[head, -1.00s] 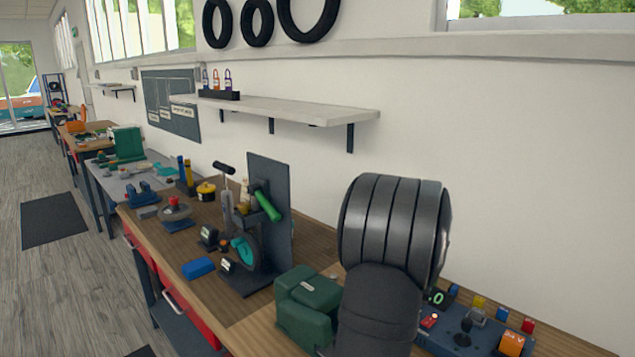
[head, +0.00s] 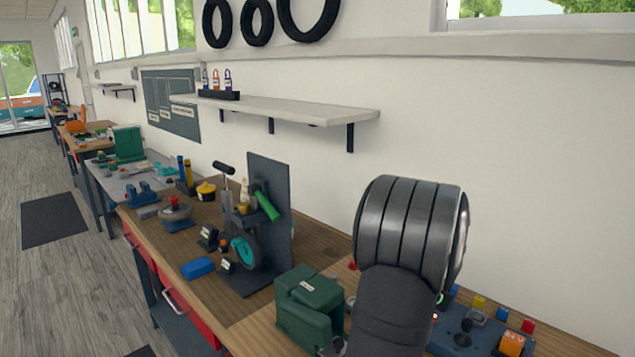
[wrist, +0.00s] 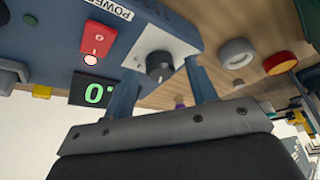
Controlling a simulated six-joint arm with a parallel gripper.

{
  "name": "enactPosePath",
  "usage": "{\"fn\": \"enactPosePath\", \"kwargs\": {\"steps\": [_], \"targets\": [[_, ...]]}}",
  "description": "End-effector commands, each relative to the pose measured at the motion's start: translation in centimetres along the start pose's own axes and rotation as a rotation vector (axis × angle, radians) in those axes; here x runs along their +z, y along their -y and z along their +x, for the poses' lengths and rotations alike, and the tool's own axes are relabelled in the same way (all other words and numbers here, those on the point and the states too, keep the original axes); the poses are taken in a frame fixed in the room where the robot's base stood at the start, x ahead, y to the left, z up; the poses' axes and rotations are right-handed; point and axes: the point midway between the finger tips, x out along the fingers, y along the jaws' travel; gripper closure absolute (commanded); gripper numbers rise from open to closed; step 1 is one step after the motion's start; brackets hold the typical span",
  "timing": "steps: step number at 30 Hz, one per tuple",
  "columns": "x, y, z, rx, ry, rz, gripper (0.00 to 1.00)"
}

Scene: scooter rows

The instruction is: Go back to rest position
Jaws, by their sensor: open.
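My gripper (wrist: 161,72) is open in the wrist view, with its two blue-grey fingers spread apart. A black knob (wrist: 160,66) on a grey-white block shows between the fingers; I cannot tell how far off it is. The knob is on a blue power box (wrist: 45,38), with a red lit switch (wrist: 97,40) and a dark display (wrist: 92,92) reading a green 0. In the head view my arm's dark grey links hide the gripper. Nothing is seen held in it.
A blue control panel (head: 457,334) with a joystick is right of my arm. A green case (head: 308,307) stands close on its left. A dark upright stand with a wheel (head: 246,250) is further left. A grey wall shelf (head: 290,108) hangs above. The wall beside the arm is bare.

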Motion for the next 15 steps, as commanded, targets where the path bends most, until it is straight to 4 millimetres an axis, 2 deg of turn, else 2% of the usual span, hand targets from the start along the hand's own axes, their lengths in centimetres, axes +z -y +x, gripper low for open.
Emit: {"fn": "enactPosePath", "kwargs": {"steps": [1,3,15], "targets": [[-0.2,-0.1,-1.4,0.005,-0.008,0.0,0.48],[-0.2,-0.1,-2.7,0.005,-0.007,0.0,0.48],[-0.1,0.0,-9.9,0.005,-0.006,0.003,0.48]]}}
